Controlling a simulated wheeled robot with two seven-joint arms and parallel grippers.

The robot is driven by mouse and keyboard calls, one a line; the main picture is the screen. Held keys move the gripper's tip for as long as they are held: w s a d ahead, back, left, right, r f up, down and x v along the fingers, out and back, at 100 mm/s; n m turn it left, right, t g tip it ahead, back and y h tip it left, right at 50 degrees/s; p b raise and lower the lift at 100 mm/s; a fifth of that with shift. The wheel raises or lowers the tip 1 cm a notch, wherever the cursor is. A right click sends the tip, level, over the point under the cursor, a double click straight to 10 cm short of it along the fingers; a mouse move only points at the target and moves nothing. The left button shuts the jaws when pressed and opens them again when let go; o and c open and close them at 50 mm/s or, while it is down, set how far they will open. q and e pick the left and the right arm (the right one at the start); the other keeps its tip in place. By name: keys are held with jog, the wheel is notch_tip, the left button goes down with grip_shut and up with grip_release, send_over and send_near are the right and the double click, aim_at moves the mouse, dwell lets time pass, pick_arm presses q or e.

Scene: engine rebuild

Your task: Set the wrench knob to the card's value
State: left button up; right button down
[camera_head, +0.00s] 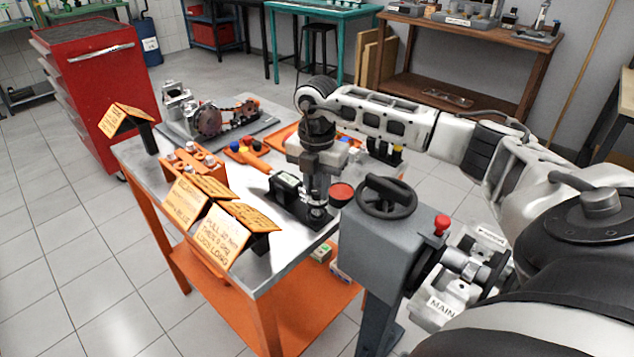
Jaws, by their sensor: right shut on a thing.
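My right gripper (317,203) points straight down at the front right part of the workbench. It is shut on a small metallic knob (318,213), mostly hidden by the fingers, on a black base. A black device with a small display (287,180) stands on the same base, just left of the gripper; its reading is too small to make out. Orange tent cards with handwriting stand along the bench's front left edge: a front card (224,239), a middle card (185,201) and a far card (112,120). Their writing is only partly legible. My left gripper is out of view.
A grey stand with a black handwheel (386,197) stands close right of the gripper, with a red dish (341,194) between. An orange rack (196,166), an orange-handled tool (252,159) and an engine assembly (213,122) occupy the bench (226,189). A red cabinet (95,90) is behind left.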

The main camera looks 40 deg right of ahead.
aim_at(317, 191)
jog(key=shift+m, duration=0.3)
jog(key=c, duration=1.2)
grip_release()
jog(key=shift+c, duration=0.2)
notch_tip(317, 191, up, 16)
